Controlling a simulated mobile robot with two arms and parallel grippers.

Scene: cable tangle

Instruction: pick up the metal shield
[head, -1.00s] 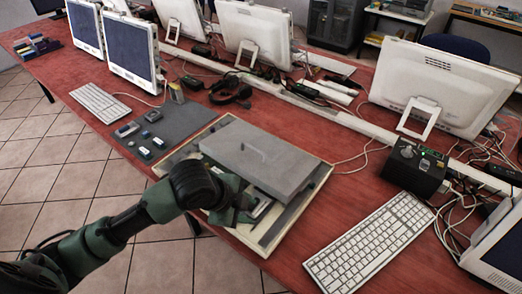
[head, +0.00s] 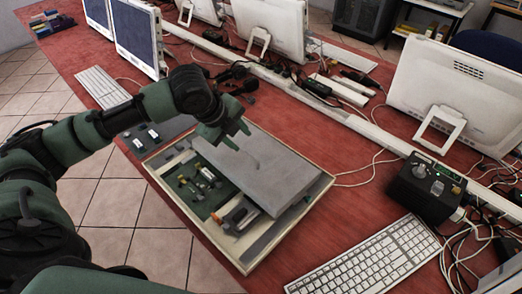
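The metal shield (head: 272,172) is a flat grey plate with a small raised mark near its middle. It lies over the right part of a shallow cream-rimmed tray (head: 309,212). My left gripper (head: 238,138) is over the shield's upper left edge, pointing down and to the right. Its two fingertips are apart with nothing visible between them. Whether they touch the plate, I cannot tell. A green circuit board (head: 212,199) shows uncovered in the tray, left of the shield. My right gripper is not in view.
A metal and orange part (head: 240,214) sits in the tray by the shield's front edge. A dark mat (head: 172,128) lies beyond the tray. A white keyboard (head: 365,262), a black control box (head: 425,190) and loose cables are to the right.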

